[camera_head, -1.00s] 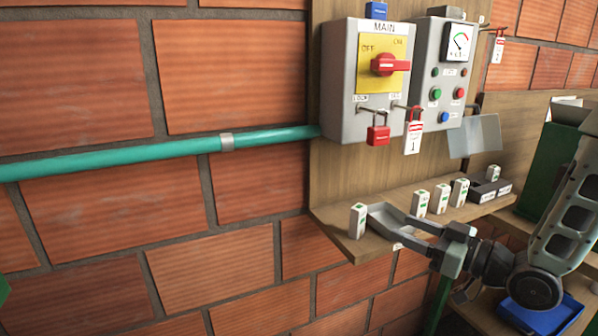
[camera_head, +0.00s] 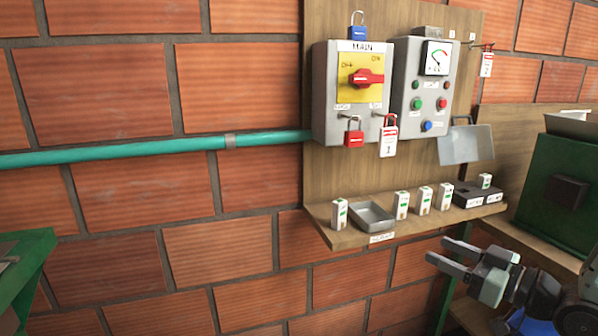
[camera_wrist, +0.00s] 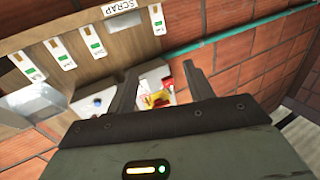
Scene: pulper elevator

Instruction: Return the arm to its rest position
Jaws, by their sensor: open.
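My gripper (camera_head: 452,262) is open and empty at the lower right of the head view, below and in front of the wooden shelf (camera_head: 330,238). My arm runs off from it toward the bottom right corner. In the wrist view my gripper's two fingers (camera_wrist: 160,88) stand apart with nothing held between them. The grey main switch box (camera_wrist: 152,85) with its yellow plate and red handle shows beyond the fingers. The same main switch box (camera_head: 325,95) hangs on the wooden board in the head view, its red handle turned sideways.
Several small white blocks, a grey tray (camera_head: 371,215) and a dark holder (camera_head: 476,196) stand on the shelf. A red padlock (camera_head: 354,138) and a tag (camera_head: 388,142) hang under the boxes. A teal pipe (camera_head: 150,147) crosses the brick wall. A green box (camera_head: 565,185) stands at right.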

